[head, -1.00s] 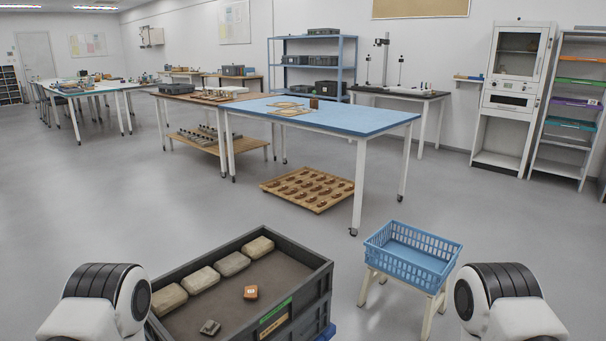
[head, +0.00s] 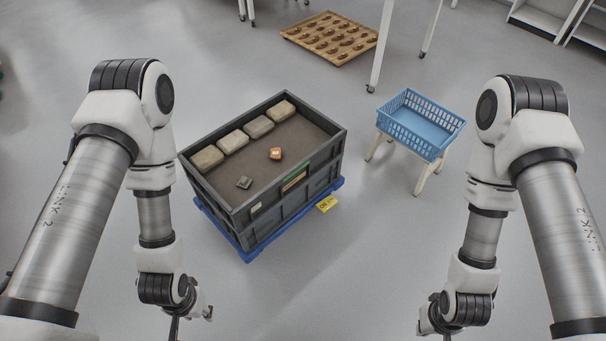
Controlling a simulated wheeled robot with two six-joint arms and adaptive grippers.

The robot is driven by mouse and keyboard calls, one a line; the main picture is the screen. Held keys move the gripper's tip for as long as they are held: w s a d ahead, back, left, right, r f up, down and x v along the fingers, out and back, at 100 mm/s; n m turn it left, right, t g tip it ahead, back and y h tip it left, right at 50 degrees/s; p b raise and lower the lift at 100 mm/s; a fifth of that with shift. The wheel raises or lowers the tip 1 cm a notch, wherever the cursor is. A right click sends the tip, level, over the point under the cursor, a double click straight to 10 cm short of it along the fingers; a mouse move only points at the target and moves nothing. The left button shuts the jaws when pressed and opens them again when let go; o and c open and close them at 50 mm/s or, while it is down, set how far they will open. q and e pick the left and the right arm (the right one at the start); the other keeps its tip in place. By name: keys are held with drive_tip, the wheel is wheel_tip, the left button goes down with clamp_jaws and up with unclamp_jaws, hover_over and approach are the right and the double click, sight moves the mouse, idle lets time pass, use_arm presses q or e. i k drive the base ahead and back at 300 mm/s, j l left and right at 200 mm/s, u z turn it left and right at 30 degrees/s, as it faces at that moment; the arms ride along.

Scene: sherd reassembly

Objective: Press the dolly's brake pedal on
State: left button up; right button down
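The dolly (head: 247,254) is a low blue platform under a large dark grey crate (head: 225,205). A yellow brake pedal (head: 327,204) with small dark lettering, seemingly including "ON", sticks out from the dolly's right side near the floor. Whether the pedal is up or down I cannot tell. My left gripper (head: 198,312) hangs low in front of the crate at the lower left, apart from the dolly. My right gripper (head: 428,325) hangs at the lower right, apart from the pedal. Both gripper fingers are too small and partly hidden to read.
The crate holds several tan blocks (head: 258,126) along its back, an orange-brown piece (head: 276,153) and a grey piece (head: 244,182). A blue basket (head: 420,125) on a stool stands to the right. A wooden tray of sherds (head: 330,38) lies behind. The floor before the pedal is clear.

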sight(330, 202)
drive_tip(key=i+u, duration=0.15)
drive_tip(key=i, duration=0.4)
drive_tip(key=i+l+u, duration=0.15)
drive_tip(key=i, duration=0.4)
